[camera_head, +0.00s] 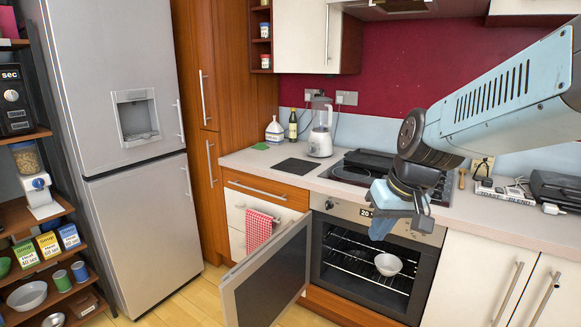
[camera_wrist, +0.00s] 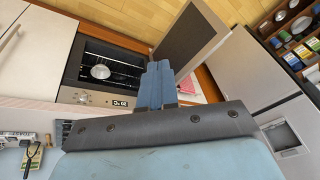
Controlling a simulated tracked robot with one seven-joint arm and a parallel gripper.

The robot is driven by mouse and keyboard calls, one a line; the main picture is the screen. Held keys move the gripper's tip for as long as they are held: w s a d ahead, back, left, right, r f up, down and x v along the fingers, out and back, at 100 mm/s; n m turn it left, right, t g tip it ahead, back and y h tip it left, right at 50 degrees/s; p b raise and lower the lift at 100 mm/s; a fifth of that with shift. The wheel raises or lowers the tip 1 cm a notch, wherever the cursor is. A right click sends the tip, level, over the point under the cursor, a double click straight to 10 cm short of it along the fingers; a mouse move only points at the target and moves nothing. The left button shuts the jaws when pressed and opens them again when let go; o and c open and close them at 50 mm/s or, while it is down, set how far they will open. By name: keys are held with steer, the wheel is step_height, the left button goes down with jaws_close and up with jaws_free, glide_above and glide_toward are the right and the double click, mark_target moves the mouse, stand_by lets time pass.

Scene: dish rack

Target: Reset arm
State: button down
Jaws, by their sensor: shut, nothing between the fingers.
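My gripper (camera_head: 379,232) hangs in front of the oven's control panel in the head view, with its blue fingers pointing down. In the wrist view its two blue fingers (camera_wrist: 159,68) lie together, shut with nothing between them. My arm reaches in from the upper right, above the counter. A white bowl (camera_head: 388,264) sits on the rack inside the open oven (camera_head: 338,279), and it also shows in the wrist view (camera_wrist: 100,71). The gripper is above the bowl and apart from it.
The grey oven door (camera_head: 268,281) stands swung open to the left of the oven. A red checked towel (camera_head: 258,230) hangs on a drawer front. The counter (camera_head: 253,158) holds a blender (camera_head: 320,135) and a hob (camera_head: 352,173). A fridge (camera_head: 118,145) and shelves stand left.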

steer(key=s+d+r+m+t+h, duration=0.1)
steer(key=s+d+r+t+h, duration=0.1)
steer(key=s+d+r, duration=0.3)
steer(key=s+d, duration=0.1)
steer(key=s, duration=0.1)
steer(key=shift+s+r+m, duration=0.3)
steer(key=shift+s+m, duration=0.1)
steer(key=shift+d, duration=0.15)
